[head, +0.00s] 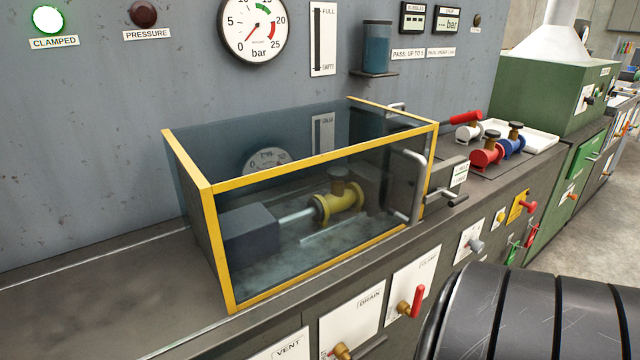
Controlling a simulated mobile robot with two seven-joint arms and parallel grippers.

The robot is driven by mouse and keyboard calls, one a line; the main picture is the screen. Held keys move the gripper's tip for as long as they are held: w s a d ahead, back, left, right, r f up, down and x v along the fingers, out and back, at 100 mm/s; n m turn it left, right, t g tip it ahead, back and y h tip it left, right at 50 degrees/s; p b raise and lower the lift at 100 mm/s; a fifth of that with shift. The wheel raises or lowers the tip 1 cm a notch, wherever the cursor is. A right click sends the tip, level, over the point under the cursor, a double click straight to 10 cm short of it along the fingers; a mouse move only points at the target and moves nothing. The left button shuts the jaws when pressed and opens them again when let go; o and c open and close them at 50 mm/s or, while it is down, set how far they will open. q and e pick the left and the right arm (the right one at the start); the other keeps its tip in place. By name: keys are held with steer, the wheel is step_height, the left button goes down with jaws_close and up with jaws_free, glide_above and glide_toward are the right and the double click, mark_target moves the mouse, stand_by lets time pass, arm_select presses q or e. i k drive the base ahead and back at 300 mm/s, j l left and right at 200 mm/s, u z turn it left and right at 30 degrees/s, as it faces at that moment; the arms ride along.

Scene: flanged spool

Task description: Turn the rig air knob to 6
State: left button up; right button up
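A grey knob (476,246) sits on a white plate (466,238) on the bench's front face, right of the plate with the red lever. Its lettering is too small to read, so I cannot tell whether it is the rig air knob or what its setting is. A smaller brass knob (500,216) on another white plate is farther right. Neither of my grippers is in view. A large black ribbed part fills the lower right corner and hides some of the lower front face.
A clear yellow-edged guard box (222,245) encloses a yellow flanged spool (340,202). The red lever (417,301) and a brass valve (342,351) stick out from the front face. Red (487,152) and blue (514,141) spools stand behind.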

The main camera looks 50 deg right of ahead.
mark_target(477, 245)
steer(key=z, duration=1.3)
steer(key=k+j+z, duration=0.65)
steer(key=k+z, duration=0.2)
steer(key=i+l+u, duration=0.1)
steer(key=i+l, duration=0.35)
steer(key=l, duration=0.3)
steer(key=i+l+u, duration=0.15)
steer(key=l, duration=0.25)
steer(key=i+l+u, duration=0.1)
steer(key=i+l, duration=0.15)
steer(key=l, duration=0.15)
steer(key=i+l+u, duration=0.1)
steer(key=l, duration=0.35)
steer(key=i+l, duration=0.3)
steer(key=l, duration=0.15)
steer(key=i+l+u, duration=0.15)
steer(key=l, duration=0.3)
steer(key=i+l+u, duration=0.1)
steer(key=l, duration=0.35)
